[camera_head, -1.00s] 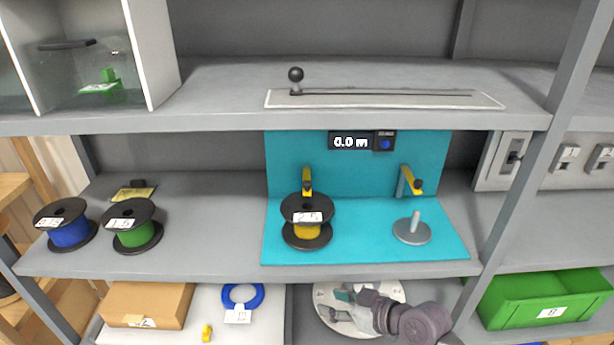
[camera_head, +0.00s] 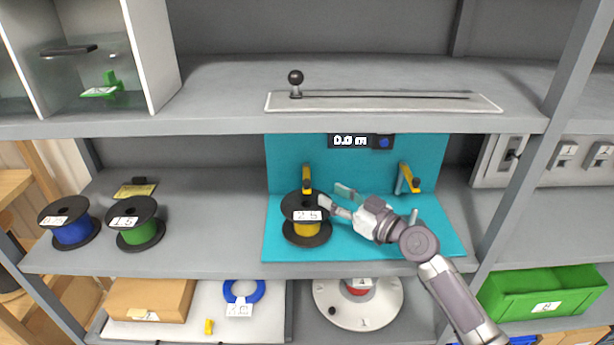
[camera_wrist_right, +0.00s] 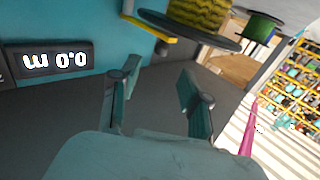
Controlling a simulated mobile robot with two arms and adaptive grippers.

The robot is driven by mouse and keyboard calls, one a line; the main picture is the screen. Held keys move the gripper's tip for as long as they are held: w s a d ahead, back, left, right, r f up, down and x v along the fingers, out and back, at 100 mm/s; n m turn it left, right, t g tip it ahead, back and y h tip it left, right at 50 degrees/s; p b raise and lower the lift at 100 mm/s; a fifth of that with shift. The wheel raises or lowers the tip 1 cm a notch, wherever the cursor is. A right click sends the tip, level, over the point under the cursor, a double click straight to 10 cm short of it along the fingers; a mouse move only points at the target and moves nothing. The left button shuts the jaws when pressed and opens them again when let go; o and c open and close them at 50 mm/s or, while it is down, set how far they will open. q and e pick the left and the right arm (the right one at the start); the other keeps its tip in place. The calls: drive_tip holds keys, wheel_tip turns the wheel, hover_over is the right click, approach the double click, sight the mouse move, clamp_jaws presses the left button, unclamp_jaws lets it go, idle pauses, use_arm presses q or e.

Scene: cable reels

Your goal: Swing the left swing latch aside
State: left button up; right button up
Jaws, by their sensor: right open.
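The left swing latch (camera_head: 306,179) is a yellow arm on the turquoise back panel, standing roughly upright behind the reel with yellow cable (camera_head: 306,229). In the right wrist view the latch (camera_wrist_right: 150,29) is a yellow bar beside the reel's black flange (camera_wrist_right: 195,30). My right gripper (camera_head: 336,196) is open and empty, its fingers just right of the latch and reel; I see no clear contact. The wrist view shows both fingers (camera_wrist_right: 158,88) apart with nothing between them. My left gripper is not in view.
The right swing latch (camera_head: 408,179) is tilted, above an empty spindle partly behind my arm. A display (camera_head: 348,141) reads 0.0 m. A blue reel (camera_head: 70,225) and a green reel (camera_head: 135,225) stand at the left. A green crate (camera_head: 545,293) is lower right.

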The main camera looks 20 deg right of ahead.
sight(310, 183)
drive_tip(key=p+x, duration=0.2)
drive_tip(key=x, duration=0.7)
drive_tip(key=shift+f, duration=0.1)
clamp_jaws()
